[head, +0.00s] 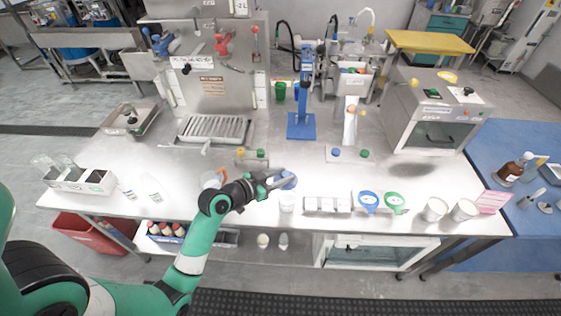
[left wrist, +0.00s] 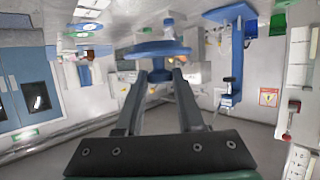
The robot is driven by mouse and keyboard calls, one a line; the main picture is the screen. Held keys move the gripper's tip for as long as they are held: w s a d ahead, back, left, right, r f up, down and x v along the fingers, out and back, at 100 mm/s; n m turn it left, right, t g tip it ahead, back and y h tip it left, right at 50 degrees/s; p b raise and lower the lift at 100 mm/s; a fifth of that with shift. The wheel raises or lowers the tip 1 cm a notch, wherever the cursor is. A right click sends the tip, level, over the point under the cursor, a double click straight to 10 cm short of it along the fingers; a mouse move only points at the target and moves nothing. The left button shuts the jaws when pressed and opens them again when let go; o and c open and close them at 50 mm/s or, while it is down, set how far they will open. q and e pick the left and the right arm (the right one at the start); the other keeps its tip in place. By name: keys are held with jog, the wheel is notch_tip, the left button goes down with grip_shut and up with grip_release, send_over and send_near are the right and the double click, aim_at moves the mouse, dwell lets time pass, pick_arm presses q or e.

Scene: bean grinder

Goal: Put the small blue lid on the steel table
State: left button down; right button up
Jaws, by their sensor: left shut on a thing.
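The small blue lid (head: 289,180) is at the tips of my left gripper (head: 277,182), whose fingers are shut on it. It is near the middle of the steel table (head: 180,178), close to the front edge, and appears just above a small whitish cup (head: 287,203). I cannot tell its exact height over the table. In the left wrist view the lid (left wrist: 160,49) is a wide blue disc seen from the side, between the two fingertips (left wrist: 160,76). My right gripper is not in view.
A white rack (head: 327,204) and blue (head: 368,200) and green (head: 394,201) round items stand to the right along the front edge. A blue stand (head: 301,128) is behind. An orange-handled clear vessel (head: 210,180) is near my wrist.

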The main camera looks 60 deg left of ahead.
pick_arm(q)
jog(key=shift+a, duration=0.1)
jog(key=w+a+f+b, duration=0.2)
jog(key=a+f+b, duration=0.1)
jog(key=w+a+f+b, duration=0.3)
jog(key=b, duration=0.1)
jog(key=w+a+f+b, duration=0.2)
jog(key=a+f+b, duration=0.1)
jog(key=a, duration=0.1)
jog(key=shift+w+a+f, duration=0.1)
jog(key=shift+w, duration=0.1)
jog(key=shift+w+a+f, duration=0.15)
jog(key=shift+w+a, duration=0.1)
jog(key=f+b, duration=0.1)
jog(key=f, duration=0.1)
jog(key=f+b, duration=0.1)
jog(key=shift+w+a+f+b, duration=0.15)
jog(key=shift+a+f+b, duration=0.05)
jog(key=shift+f+b, duration=0.2)
jog(key=shift+r, duration=0.1)
jog(key=c, duration=0.5)
grip_release()
